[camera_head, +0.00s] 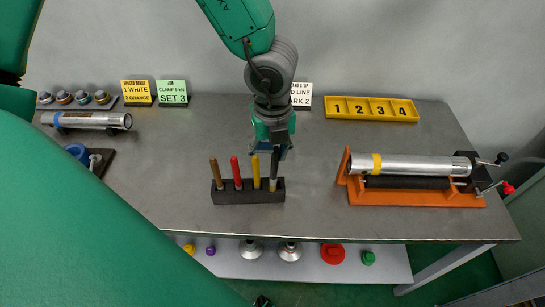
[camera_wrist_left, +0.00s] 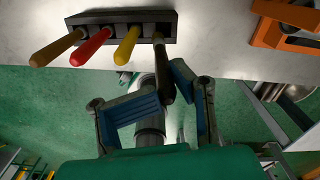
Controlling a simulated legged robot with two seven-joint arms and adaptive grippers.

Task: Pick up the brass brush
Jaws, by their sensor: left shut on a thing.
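A dark rack (camera_head: 248,197) on the grey table holds a row of upright tools with brown (camera_head: 216,174), red (camera_head: 237,174), yellow (camera_head: 256,172) and black (camera_head: 275,165) handles. Which one is the brass brush is not clear, as their lower ends are hidden in the rack. My left gripper (camera_head: 270,152) is over the right end of the rack, at the black handle. In the left wrist view its blue-padded fingers (camera_wrist_left: 167,88) are on either side of the black handle (camera_wrist_left: 160,65), shut on it. The tool still stands at the rack. My right gripper is not seen.
An orange vise (camera_head: 415,198) with a metal pipe (camera_head: 415,165) stands right of the rack. A yellow numbered tray (camera_head: 371,109) and sign cards (camera_head: 172,93) are at the back. Another pipe (camera_head: 92,120) lies at the left. The table between rack and vise is clear.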

